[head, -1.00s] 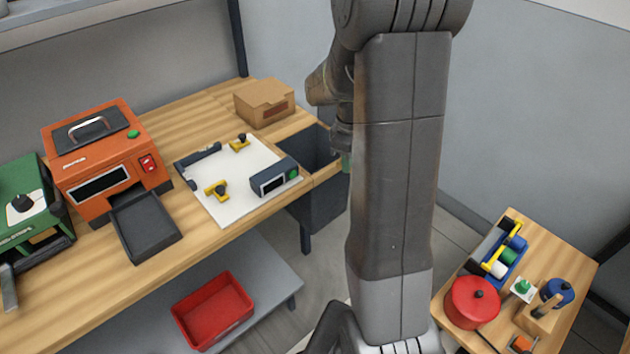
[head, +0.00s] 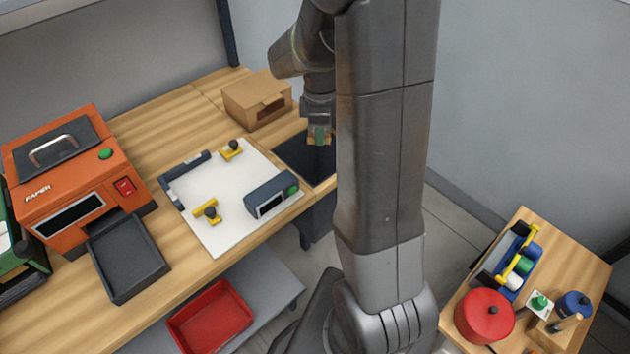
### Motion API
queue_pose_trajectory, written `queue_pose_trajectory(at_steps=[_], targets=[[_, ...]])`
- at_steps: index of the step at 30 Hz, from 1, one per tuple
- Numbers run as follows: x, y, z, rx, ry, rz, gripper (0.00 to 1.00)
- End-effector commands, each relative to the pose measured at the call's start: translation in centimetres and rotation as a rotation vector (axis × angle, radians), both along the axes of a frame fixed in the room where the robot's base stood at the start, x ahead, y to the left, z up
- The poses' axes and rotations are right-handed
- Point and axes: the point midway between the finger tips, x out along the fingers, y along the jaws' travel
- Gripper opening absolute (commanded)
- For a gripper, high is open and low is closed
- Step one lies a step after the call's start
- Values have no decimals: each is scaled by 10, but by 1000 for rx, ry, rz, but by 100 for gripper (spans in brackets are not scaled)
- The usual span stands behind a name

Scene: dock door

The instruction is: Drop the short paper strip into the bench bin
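The bench bin (head: 302,160) is the dark, deep bin set into the right end of the wooden bench. Its right side is hidden behind my arm. My gripper (head: 319,138) hangs above the bin opening, pointing down. Its fingertips are small and partly blurred in this view, with green and tan colours at the end. I cannot tell whether it is open or shut, or whether a paper strip is in it. No short paper strip can be made out elsewhere on the bench.
A cardboard box (head: 256,99) stands just left of the bin. An orange machine (head: 80,180) with a black tray (head: 127,258) stands left. A red tray (head: 210,318) sits below.

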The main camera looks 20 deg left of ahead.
Motion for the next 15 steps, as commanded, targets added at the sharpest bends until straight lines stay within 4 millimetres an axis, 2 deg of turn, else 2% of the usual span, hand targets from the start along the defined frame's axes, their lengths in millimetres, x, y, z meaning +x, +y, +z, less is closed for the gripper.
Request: queue_pose_trajectory(at_steps=[15], targets=[[0,0,-54,0,0,-1,0]])
